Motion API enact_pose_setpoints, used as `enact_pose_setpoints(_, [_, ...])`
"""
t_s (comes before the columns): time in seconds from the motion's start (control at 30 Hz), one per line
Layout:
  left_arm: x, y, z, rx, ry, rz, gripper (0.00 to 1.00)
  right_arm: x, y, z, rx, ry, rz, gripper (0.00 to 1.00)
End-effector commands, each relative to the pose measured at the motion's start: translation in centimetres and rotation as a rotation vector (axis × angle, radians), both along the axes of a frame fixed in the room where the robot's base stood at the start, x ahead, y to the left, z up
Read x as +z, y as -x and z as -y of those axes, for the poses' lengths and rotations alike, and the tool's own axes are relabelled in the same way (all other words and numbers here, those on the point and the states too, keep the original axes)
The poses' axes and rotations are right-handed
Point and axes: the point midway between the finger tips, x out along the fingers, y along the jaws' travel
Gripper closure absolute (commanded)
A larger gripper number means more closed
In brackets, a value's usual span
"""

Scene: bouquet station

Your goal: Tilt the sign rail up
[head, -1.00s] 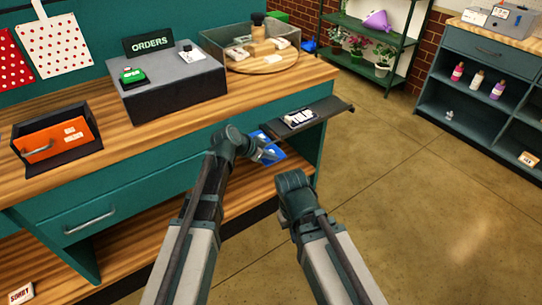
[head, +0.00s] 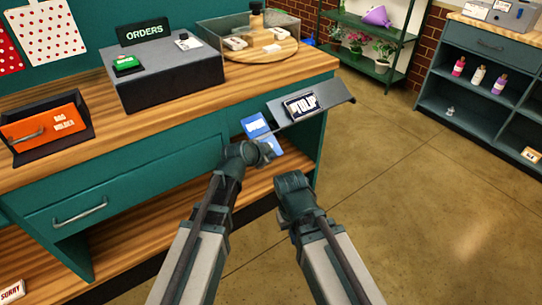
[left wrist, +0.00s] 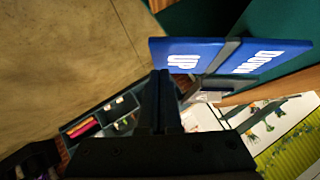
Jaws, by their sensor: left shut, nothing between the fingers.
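The sign rail (head: 332,105) is a dark grey ledge at the table's right end, now tilted, with its face turned toward me. A dark-framed card (head: 301,106) reading TULIP sits on it. Below its left end is a blue plate with UP (left wrist: 185,58) and DOWN (left wrist: 268,58) halves in the left wrist view; in the head view the blue plate (head: 256,125) is partly behind my gripper. My left gripper (head: 268,150) is shut and empty, close to the UP half (left wrist: 160,72); I cannot tell if it touches. My right gripper's fingers are hidden behind its arm.
On the wooden table stand a grey box (head: 165,75) with an ORDERS sign (head: 144,31), an orange-fronted bin (head: 45,130) and a round wooden board (head: 262,48). A drawer with a handle (head: 80,211) is below. The floor to the right is clear.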

Motion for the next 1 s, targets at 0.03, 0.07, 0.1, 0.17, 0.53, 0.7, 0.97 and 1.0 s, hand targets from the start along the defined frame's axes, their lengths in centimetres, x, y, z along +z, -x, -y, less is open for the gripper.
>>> enact_pose_setpoints(0.03, [-0.37, 0.03, 0.03, 0.000, -0.005, 0.009, 1.00, -0.44, 0.00, 0.00, 0.000, 0.000, 0.000, 1.00])
enact_pose_setpoints(0.07, [-0.42, 0.02, 0.03, 0.000, -0.007, 0.012, 1.00, -0.53, 0.00, 0.00, 0.000, 0.000, 0.000, 1.00])
enact_pose_setpoints(0.1, [-0.48, -0.02, 0.01, 0.000, -0.009, 0.014, 1.00, -0.63, 0.00, 0.00, 0.000, 0.000, 0.000, 1.00])
enact_pose_setpoints(0.17, [-0.60, -0.05, 0.01, 0.000, -0.010, 0.016, 1.00, -0.76, 0.00, 0.00, 0.000, 0.000, 0.000, 1.00])
enact_pose_setpoints(0.53, [-1.02, -0.12, -0.05, 0.000, -0.010, 0.016, 1.00, -1.19, 0.00, 0.00, 0.000, 0.000, 0.000, 1.00])
enact_pose_setpoints(0.7, [-1.08, -0.12, -0.07, 0.001, -0.011, 0.016, 1.00, -1.23, 0.00, 0.00, 0.000, 0.000, 0.000, 1.00])
enact_pose_setpoints(0.97, [-1.10, -0.12, -0.09, 0.000, -0.012, 0.014, 1.00, -1.24, 0.00, 0.00, 0.000, 0.000, 0.000, 1.00])
enact_pose_setpoints(1.0, [-1.11, -0.12, -0.10, 0.000, -0.012, 0.014, 1.00, -1.24, 0.00, 0.00, 0.000, 0.000, 0.000, 1.00])
